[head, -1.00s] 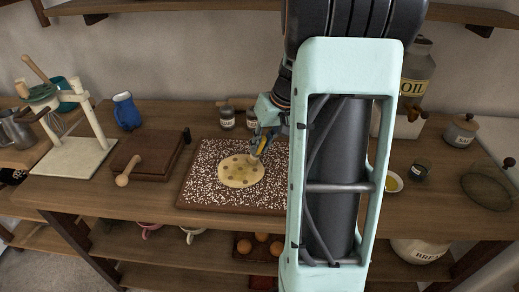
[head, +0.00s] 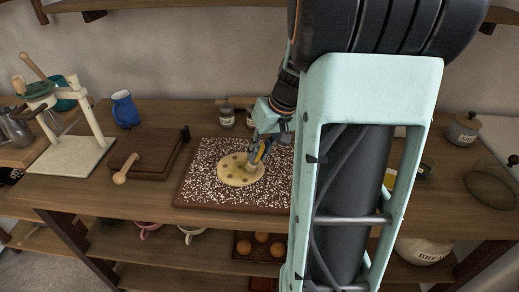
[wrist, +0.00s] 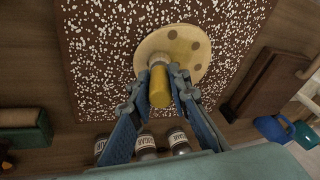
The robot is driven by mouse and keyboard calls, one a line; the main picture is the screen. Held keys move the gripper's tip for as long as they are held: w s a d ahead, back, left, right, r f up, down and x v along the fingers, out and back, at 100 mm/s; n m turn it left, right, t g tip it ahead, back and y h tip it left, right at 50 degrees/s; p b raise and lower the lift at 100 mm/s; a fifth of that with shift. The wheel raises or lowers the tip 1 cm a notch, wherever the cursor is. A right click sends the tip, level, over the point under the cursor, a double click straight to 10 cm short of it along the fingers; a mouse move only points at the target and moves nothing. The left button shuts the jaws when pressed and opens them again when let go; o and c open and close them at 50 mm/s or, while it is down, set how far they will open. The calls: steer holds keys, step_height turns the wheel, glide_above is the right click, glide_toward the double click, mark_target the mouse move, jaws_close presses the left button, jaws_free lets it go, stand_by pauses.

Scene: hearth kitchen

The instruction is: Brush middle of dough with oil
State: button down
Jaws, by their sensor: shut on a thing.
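The dough (head: 233,172) is a pale, flat round with several brown spots. It lies on a white-speckled brown board (head: 205,190), and both also show in the wrist view, the dough (wrist: 196,52) and the board (wrist: 100,60). My gripper (head: 259,153) is over the right part of the dough. In the wrist view my gripper (wrist: 158,85) is shut on the brush (wrist: 159,88), seen as a yellow-tan cylinder between the fingers. The brush's far end overlaps the dough; whether it touches is hard to tell.
Eggs (head: 261,245) sit on the shelf below.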

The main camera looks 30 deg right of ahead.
steer(key=shift+s+a+b, duration=0.45)
steer(key=shift+s+a, duration=0.55)
steer(key=shift+s, duration=0.3)
steer(key=shift+w+d, duration=0.75)
steer(key=shift+w, duration=0.25)
steer(key=shift+w+d, duration=0.8)
steer(key=shift+w, duration=0.25)
steer(key=shift+w+d, duration=0.75)
steer(key=shift+w, duration=0.25)
steer(key=shift+w+a, duration=0.5)
steer(key=shift+a, duration=0.2)
steer(key=shift+w+a, duration=0.45)
steer(key=shift+a, duration=0.2)
steer(key=shift+s+a+b, duration=0.35)
steer(key=shift+s+a, duration=0.4)
steer(key=shift+s, duration=0.25)
steer(key=shift+s+a+b, duration=0.35)
steer(key=shift+s+a, duration=0.4)
steer(key=shift+s, duration=0.3)
steer(key=shift+s+a+b, duration=0.35)
steer(key=shift+s+a, duration=0.4)
steer(key=shift+s, duration=0.25)
steer(key=shift+d, duration=0.1)
steer(key=shift+w+d, duration=0.75)
steer(key=shift+w, duration=0.25)
steer(key=shift+w+d, duration=0.7)
steer(key=shift+w, duration=0.35)
steer(key=shift+w+d, duration=0.75)
steer(key=shift+w, duration=0.25)
